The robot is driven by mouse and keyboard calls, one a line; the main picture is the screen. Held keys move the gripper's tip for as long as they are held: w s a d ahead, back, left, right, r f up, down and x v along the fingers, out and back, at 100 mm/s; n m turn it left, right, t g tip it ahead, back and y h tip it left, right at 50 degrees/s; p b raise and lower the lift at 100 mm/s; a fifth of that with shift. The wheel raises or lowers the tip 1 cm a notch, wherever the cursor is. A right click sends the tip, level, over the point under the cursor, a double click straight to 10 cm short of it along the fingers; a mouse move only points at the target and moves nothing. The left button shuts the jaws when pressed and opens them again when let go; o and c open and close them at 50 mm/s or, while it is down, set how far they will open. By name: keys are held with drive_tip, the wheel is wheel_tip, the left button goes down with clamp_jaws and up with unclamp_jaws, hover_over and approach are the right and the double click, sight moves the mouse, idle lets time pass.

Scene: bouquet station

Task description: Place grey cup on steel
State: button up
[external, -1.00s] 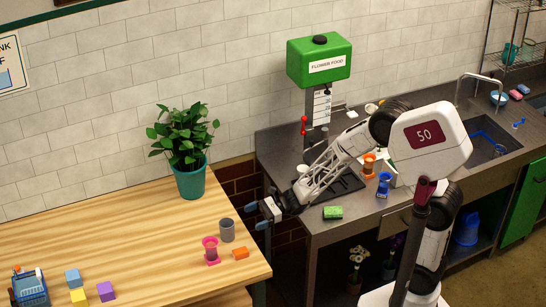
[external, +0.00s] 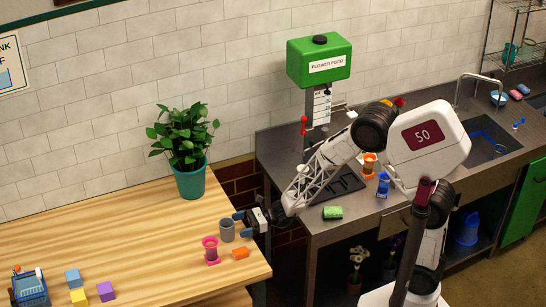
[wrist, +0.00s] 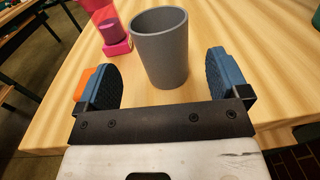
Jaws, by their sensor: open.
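The grey cup (external: 227,231) stands upright on the wooden table near its right end. In the wrist view the grey cup (wrist: 161,50) stands just ahead of and between the two blue fingers. My gripper (external: 243,228) is open at the table's right edge, with its fingers reaching toward the cup from the right. In the wrist view my gripper (wrist: 172,82) is open and empty, one finger on each side of the cup's near side. The dark steel counter (external: 322,229) stands to the right, beyond a gap from the table.
A potted plant (external: 191,178) stands behind.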

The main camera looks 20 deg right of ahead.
sight(227, 229)
drive_tip(key=shift+a, duration=0.35)
drive_tip(key=shift+a, duration=0.1)
drive_tip(key=shift+w+a+f, duration=0.15)
drive_tip(key=shift+a, duration=1.1)
drive_tip(key=shift+w+a+f, duration=0.1)
drive_tip(key=shift+w+a, duration=0.05)
drive_tip(key=shift+a, duration=1.1)
drive_tip(key=c, duration=1.1)
drive_tip(key=shift+c, duration=0.2)
drive_tip(key=shift+r, duration=0.15)
wheel_tip(227, 229, up, 18)
